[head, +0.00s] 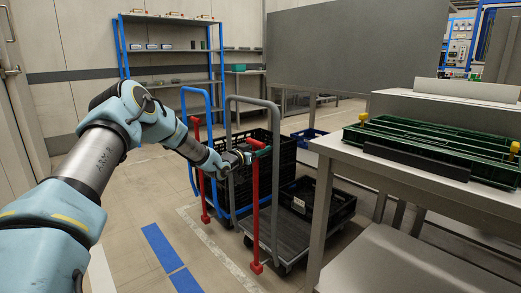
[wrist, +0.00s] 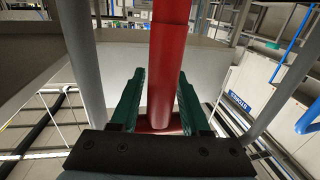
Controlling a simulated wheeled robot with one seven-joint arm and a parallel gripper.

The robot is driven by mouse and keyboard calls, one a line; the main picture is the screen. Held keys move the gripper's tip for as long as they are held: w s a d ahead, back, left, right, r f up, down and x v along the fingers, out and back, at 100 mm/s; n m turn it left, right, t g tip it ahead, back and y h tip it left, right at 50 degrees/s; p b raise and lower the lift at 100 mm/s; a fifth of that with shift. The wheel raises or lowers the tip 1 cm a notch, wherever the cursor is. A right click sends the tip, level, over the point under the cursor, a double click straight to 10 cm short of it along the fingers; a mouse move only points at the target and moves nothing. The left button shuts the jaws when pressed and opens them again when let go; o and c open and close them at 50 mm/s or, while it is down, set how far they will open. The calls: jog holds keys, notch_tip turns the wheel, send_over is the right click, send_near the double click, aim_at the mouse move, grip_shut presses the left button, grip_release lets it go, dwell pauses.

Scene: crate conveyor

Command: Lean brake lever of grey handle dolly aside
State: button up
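The grey handle dolly, with its tall grey handle (head: 233,165), stands in the middle of the head view. Its red brake lever (head: 255,215) rises on the near side, close to upright. In the wrist view the red lever (wrist: 168,60) runs up between my green fingers. My gripper (head: 252,152) is at the top end of the lever, beside the grey handle; it also shows in the wrist view (wrist: 162,90). The fingers stand on both sides of the lever. I cannot tell whether they press on it.
A blue handle dolly (head: 184,125) with its own red lever (head: 197,165) stands close on the left. A table (head: 345,152) with green crates is on the right. The floor at front left is clear.

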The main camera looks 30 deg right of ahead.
grip_shut()
dwell(1.1)
